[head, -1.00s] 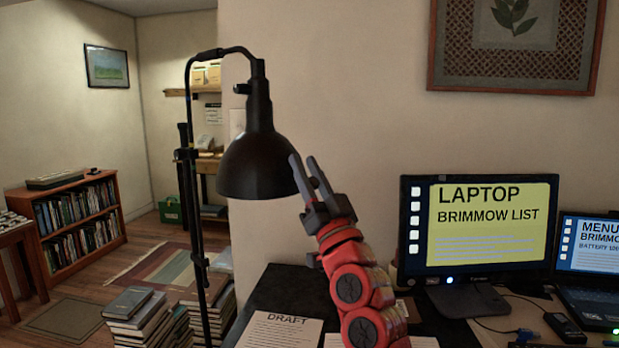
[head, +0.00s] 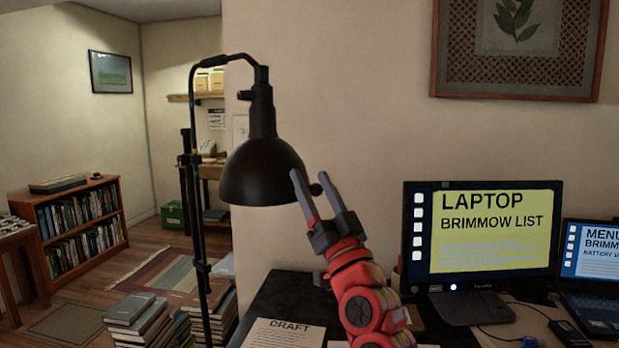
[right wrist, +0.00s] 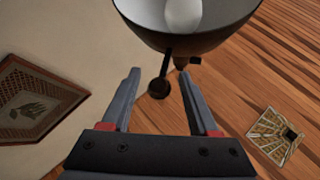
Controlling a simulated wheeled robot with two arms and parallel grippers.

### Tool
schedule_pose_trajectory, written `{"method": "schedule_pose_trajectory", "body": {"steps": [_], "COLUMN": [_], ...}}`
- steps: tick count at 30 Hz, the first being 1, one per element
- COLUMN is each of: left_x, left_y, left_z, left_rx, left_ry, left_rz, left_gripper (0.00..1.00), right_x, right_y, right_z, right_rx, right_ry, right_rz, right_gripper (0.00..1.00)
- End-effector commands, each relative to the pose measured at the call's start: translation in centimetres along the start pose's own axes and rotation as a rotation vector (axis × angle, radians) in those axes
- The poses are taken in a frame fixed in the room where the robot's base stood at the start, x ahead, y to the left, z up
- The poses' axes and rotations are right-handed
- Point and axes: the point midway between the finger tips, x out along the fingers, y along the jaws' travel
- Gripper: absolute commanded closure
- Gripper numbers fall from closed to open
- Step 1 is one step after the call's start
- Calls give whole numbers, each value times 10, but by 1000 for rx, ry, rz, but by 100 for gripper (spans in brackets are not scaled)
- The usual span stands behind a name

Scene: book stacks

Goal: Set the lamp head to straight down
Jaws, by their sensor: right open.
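The black lamp head (head: 262,170) hangs from the bent top of a tall black stand (head: 197,215). Its shade opens mostly downward, with the rim slightly higher at the right. In the right wrist view the shade (right wrist: 150,14) shows from below with a pale bulb (right wrist: 183,15) inside. A small dark round knob (head: 316,189) stands out by the shade's rim. My right gripper (head: 311,176) is open at the rim's right side. In the right wrist view the knob (right wrist: 158,90) appears between its fingers (right wrist: 159,76); contact cannot be told. My left gripper is out of view.
A dark desk with a draft paper (head: 284,333), a monitor (head: 482,237) and a laptop (head: 592,273) lies below and right of the lamp. Book stacks (head: 140,318) stand by the lamp pole. A framed picture (head: 518,45) hangs on the wall.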

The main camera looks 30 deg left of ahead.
Motion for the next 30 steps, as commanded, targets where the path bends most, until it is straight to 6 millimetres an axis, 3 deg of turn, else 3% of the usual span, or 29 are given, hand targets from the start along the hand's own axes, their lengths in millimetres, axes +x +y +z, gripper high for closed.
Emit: {"method": "schedule_pose_trajectory", "body": {"steps": [18,24,30], "left_x": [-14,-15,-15], "left_y": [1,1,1], "left_z": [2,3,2], "left_rx": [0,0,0], "left_ry": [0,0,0], "left_rz": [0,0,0], "left_gripper": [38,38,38], "right_x": [-133,-150,-153], "right_y": [1,0,0], "right_z": [2,2,1], "right_rx": [0,1,0], "right_ry": [-2,-5,-4], "right_rz": [3,1,0], "right_gripper": [39,39,39]}}
